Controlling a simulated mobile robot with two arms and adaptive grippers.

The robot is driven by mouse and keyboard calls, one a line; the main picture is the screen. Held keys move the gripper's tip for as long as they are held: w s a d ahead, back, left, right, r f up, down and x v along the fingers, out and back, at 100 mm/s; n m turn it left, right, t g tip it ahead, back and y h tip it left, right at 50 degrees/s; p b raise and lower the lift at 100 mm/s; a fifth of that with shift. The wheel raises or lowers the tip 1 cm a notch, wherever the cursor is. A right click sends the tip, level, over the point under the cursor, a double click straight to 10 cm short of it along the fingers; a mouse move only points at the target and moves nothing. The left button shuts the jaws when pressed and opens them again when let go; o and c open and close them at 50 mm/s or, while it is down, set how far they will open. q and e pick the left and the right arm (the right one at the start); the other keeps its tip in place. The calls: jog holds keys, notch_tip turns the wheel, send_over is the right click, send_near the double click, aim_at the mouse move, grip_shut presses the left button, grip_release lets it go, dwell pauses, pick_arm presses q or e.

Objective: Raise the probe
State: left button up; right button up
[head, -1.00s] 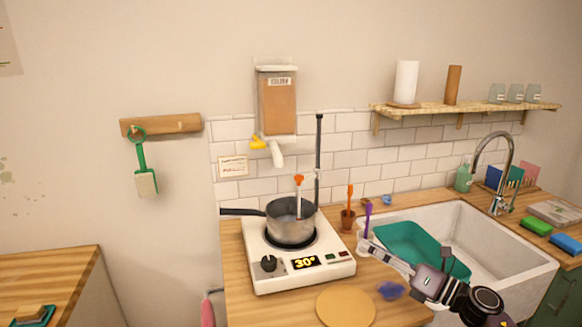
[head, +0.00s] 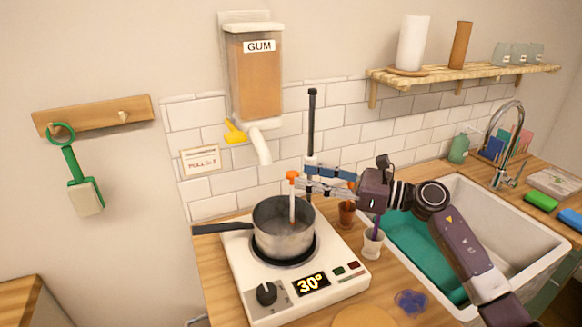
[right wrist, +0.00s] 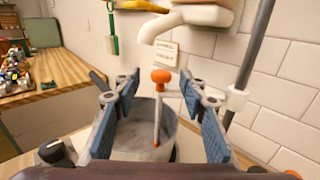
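The probe (head: 292,208) has an orange top and a thin pale shaft. It stands nearly upright in the grey pot (head: 284,240) on the white hot plate (head: 240,285). My right gripper (head: 304,181) is open, with its fingertips close to the probe's orange top. In the right wrist view the probe (right wrist: 157,120) shows between the two blue-padded fingers (right wrist: 159,92), touching neither as far as I can see. A black upright rod (head: 311,125) stands behind the pot. My left gripper is not in view.
The GUM dispenser (head: 255,80) hangs on the wall, its white spout (head: 260,147) above the pot. A brown pot (head: 346,214) and a white cup (head: 372,244) stand to the hot plate's right. The sink (head: 520,232) is further right. The hot plate display reads 30°.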

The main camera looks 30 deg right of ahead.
aim_at(292, 173)
jog(key=p+x, duration=0.1)
jog(key=x, duration=0.3)
jog(key=shift+w+a, duration=0.15)
jog(key=shift+w, duration=0.2)
jog(key=shift+f, duration=0.1)
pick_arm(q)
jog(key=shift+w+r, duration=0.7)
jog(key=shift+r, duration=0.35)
pick_arm(e)
grip_shut()
